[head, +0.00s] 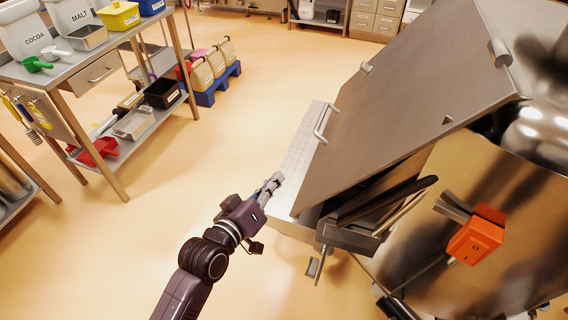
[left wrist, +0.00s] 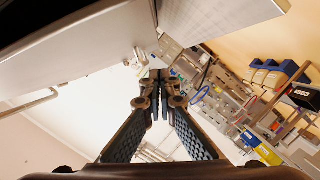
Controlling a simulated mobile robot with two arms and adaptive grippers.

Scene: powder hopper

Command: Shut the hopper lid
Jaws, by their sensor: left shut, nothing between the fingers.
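The hopper lid (head: 415,90) is a large grey metal panel, raised at a tilt over the steel hopper (head: 480,180), with a dark gap below its lower right edge. A bar handle (head: 325,123) stands on its left edge. My left gripper (head: 275,180) is shut and empty, left of and below the handle in the picture, apart from it. In the left wrist view the closed fingertips (left wrist: 155,76) point at open space, with a grey panel, probably the lid (left wrist: 75,50), at upper left. My right gripper is not in view.
An orange switch box (head: 474,236) sits on the hopper's side. A pale metal platform (head: 298,160) lies beside the lid. A steel workbench (head: 75,62) with bins stands at far left, and a blue pallet (head: 215,88) with containers behind it. The floor between is clear.

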